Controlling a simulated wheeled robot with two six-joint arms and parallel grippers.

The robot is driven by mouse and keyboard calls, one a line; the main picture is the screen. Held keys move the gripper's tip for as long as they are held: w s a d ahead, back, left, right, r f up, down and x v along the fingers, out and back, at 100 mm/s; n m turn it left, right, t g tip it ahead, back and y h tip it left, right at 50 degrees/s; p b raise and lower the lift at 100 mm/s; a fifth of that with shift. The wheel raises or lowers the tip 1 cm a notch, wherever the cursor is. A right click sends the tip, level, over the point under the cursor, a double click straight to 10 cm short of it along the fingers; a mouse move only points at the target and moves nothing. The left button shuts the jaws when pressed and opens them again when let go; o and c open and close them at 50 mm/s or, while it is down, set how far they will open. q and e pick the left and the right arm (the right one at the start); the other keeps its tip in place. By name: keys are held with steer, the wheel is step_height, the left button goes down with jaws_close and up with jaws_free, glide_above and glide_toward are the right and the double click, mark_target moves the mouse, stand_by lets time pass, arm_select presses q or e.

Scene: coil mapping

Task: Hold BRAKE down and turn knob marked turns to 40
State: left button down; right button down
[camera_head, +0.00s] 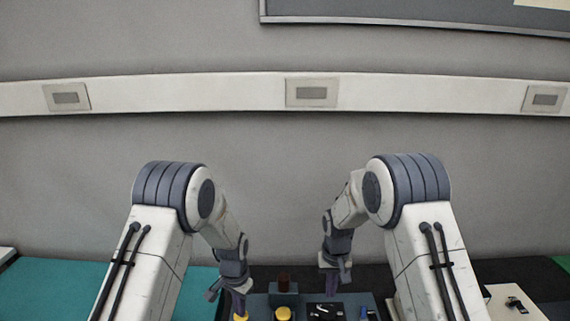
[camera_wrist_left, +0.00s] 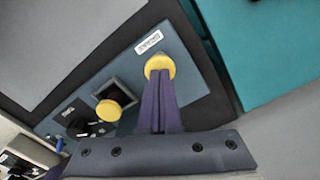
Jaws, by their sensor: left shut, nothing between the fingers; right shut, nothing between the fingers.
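The yellow BRAKE button (camera_wrist_left: 159,63) sits beside its white label (camera_wrist_left: 148,42) on the blue-grey panel in the left wrist view. My left gripper (camera_wrist_left: 161,80) is shut, its purple fingertips at the button's near edge; whether they press it cannot be told. In the head view the left gripper (camera_head: 240,293) is over the yellow button (camera_head: 240,317) at the panel's left. The black knob (camera_head: 325,311) with white markings is at the panel's right; it also shows in the left wrist view (camera_wrist_left: 90,128), its setting unreadable. My right gripper (camera_head: 331,290) is shut just above it.
A second yellow button (camera_head: 283,313) lies between button and knob. A dark box with a reddish-brown piece (camera_head: 284,282) stands behind it. A small blue part (camera_head: 364,312) is right of the knob. A teal mat (camera_head: 60,285) lies left; a grey wall is behind.

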mark_target(328, 311)
arm_select(q)
steer(key=shift+f, duration=1.05)
arm_select(e)
steer(key=shift+c, duration=0.4)
jaws_free()
step_height(328, 311, down, 9)
steer(key=n, duration=1)
steer(key=shift+r+n, duration=0.1)
steer(key=shift+n, duration=0.2)
steer(key=c, duration=1.4)
